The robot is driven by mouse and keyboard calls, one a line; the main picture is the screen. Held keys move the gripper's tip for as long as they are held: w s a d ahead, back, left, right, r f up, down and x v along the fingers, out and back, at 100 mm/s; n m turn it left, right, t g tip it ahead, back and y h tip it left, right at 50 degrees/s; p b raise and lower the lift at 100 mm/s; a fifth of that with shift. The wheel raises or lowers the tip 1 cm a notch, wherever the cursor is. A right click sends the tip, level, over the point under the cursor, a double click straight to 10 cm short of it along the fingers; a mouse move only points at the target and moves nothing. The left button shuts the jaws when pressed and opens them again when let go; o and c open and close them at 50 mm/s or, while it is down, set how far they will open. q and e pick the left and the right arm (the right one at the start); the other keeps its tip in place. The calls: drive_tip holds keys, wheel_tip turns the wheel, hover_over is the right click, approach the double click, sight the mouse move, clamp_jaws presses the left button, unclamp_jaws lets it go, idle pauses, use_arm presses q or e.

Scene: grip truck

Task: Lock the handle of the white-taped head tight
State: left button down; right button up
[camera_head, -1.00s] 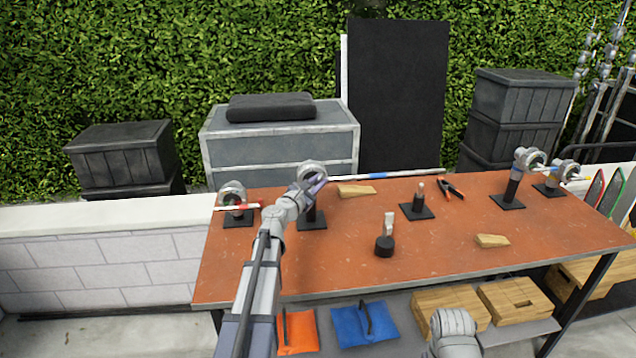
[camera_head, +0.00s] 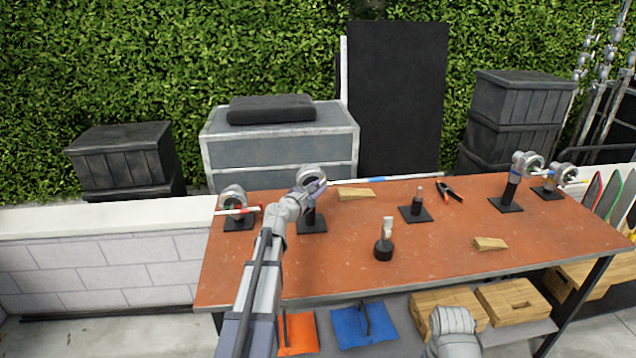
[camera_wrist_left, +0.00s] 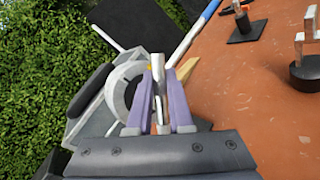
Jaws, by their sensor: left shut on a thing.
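A grey ring-shaped head (camera_head: 309,173) stands on a black post and square base at the back left of the orange-brown table (camera_head: 340,262). A pale rod with a blue band (camera_head: 376,180) runs right from it. My left gripper (camera_head: 318,187) is at this head and partly covers it. In the left wrist view, its purple fingers (camera_wrist_left: 158,85) are shut on a thin metal handle (camera_wrist_left: 158,70), with the grey ring (camera_wrist_left: 122,92) just beside them. White tape on this head is too small to make out. My right gripper is out of view.
Another head (camera_head: 233,197) with a red-and-white rod stands close on the left. Two more heads (camera_head: 522,165) (camera_head: 562,176) stand at the right. Wooden wedges (camera_head: 490,243), a clamp (camera_head: 449,191) and small stands (camera_head: 416,210) are spread out.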

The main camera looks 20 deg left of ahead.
use_arm(q)
drive_tip(key=m+g+y+p, duration=0.1)
drive_tip(key=m+g+p, duration=0.1)
drive_tip(key=p, duration=0.1)
drive_tip(key=shift+w+d, duration=0.1)
drive_tip(key=shift+d, duration=0.1)
drive_tip(key=shift+d+f+m+g+y+p, duration=0.1)
drive_tip(key=shift+f+m+g+y+p, duration=0.25)
drive_tip(key=shift+m+g+p, duration=0.35)
drive_tip(key=shift+f+m+g+y+p, duration=0.2)
drive_tip(key=shift+m+g+y+p, duration=0.1)
drive_tip(key=shift+m+p, duration=0.3)
drive_tip(key=shift+f, duration=0.1)
drive_tip(key=c, duration=1.1)
unclamp_jaws()
